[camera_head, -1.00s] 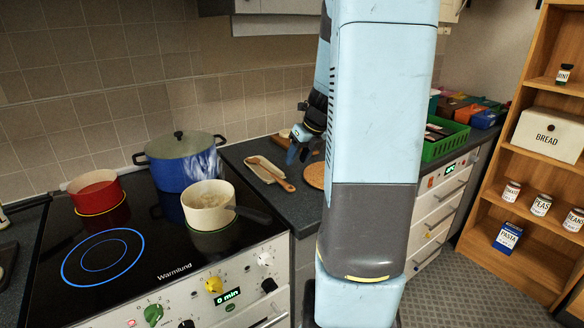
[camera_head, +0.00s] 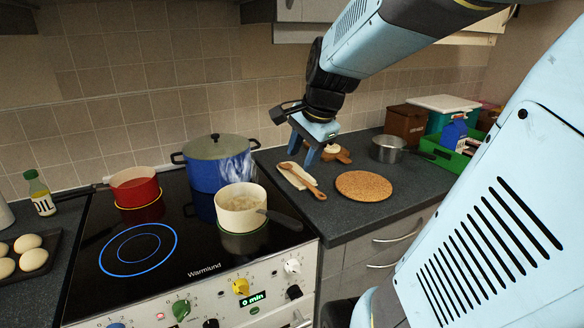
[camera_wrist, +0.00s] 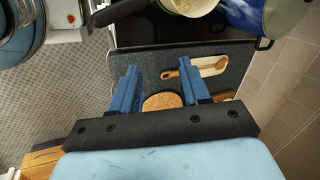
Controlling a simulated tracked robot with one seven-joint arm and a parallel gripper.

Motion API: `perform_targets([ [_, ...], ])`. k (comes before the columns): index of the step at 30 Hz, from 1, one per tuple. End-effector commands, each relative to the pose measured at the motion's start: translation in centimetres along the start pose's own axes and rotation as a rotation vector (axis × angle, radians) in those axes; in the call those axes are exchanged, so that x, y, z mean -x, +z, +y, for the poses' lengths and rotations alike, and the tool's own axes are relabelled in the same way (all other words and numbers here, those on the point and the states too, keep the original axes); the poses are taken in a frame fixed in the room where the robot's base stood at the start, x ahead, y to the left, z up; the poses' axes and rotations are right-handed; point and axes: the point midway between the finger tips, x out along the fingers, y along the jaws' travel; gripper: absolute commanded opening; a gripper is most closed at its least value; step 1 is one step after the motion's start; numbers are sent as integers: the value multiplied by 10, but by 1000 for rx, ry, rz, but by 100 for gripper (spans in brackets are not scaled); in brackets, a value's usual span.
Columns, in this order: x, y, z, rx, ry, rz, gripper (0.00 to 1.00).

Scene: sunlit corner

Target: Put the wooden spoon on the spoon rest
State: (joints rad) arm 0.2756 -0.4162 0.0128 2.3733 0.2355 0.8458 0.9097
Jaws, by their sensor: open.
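The wooden spoon (camera_head: 311,184) lies on the counter, its rounded end toward the front right. Its other end overlaps the pale, elongated spoon rest (camera_head: 291,180); I cannot tell whether it bears on it. In the wrist view the spoon (camera_wrist: 172,73) lies near the tip of the right finger, with the pale rest (camera_wrist: 215,68) to its right. My gripper (camera_head: 304,154) is open and empty, above the back of the counter near the spoon. Its two blue fingers also show in the wrist view (camera_wrist: 158,72), pointing down at the counter.
A round cork mat (camera_head: 363,186) lies right of the spoon. A grey saucepan (camera_head: 388,150) and a wooden board (camera_head: 343,157) stand behind. On the hob are a blue pot (camera_head: 207,176), a cream pan (camera_head: 238,218) with its handle toward the counter, and a red pan (camera_head: 134,190).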

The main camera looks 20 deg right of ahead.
Motion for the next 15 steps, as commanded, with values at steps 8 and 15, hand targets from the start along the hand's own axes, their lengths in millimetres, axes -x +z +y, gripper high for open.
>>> perform_targets([
  [8,36,55,39,807,-19,78,46],
  [15,50,73,64,1237,-12,131,46],
])
